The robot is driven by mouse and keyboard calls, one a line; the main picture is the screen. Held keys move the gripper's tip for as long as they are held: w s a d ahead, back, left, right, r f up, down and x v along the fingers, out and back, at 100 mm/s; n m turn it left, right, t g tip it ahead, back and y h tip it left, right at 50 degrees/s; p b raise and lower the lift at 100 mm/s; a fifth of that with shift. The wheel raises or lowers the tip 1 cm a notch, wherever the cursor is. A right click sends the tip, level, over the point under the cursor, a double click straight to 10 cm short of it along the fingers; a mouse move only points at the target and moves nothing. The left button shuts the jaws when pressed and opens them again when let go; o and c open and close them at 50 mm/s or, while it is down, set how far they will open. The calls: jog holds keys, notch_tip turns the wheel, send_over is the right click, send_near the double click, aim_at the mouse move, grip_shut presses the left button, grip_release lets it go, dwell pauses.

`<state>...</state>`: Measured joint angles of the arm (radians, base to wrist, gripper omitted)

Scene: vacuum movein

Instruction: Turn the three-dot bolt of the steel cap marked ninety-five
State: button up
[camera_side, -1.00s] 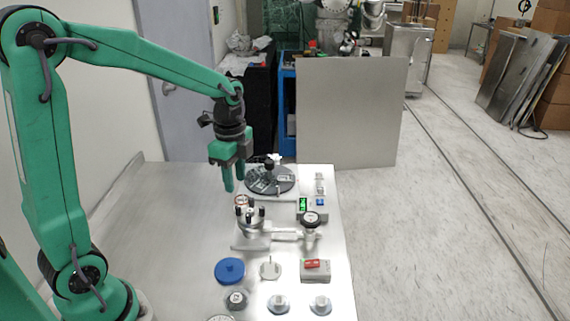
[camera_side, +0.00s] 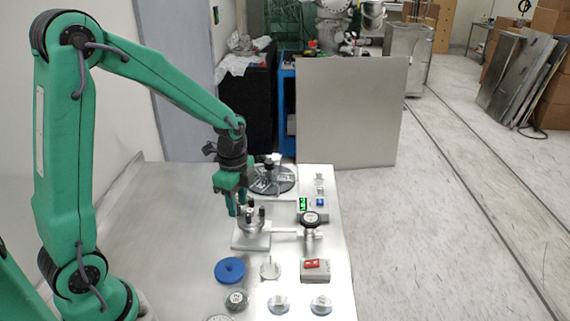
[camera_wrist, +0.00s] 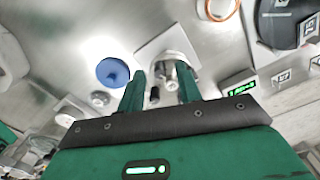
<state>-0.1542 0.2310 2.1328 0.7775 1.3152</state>
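A steel cap (camera_side: 251,227) with several dark upright bolts stands on a square plate (camera_side: 247,242) in the side view. The cap (camera_wrist: 168,66) also shows in the wrist view, partly hidden behind my fingers. I cannot read a ninety-five mark or count dots on any bolt. My gripper (camera_side: 239,211) is just at the cap's left and far side, with its tips low beside the bolts. In the wrist view my gripper (camera_wrist: 160,82) has its two green fingers apart, with the cap and a dark bolt (camera_wrist: 155,95) showing between them. Contact cannot be told.
A round black gauge (camera_side: 311,219) stands right of the cap on a pipe. A green display box (camera_side: 308,205) is beyond it. A dark disc with tags (camera_side: 280,186) lies behind. A blue disc (camera_side: 229,270) and a red-switch box (camera_side: 316,270) are nearer. The table's left is clear.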

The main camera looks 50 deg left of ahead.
jog(key=shift+f, duration=0.15)
grip_shut()
jog(key=shift+n, duration=0.6)
jog(key=n, duration=1.1)
jog(key=shift+n, duration=0.3)
dwell(0.4)
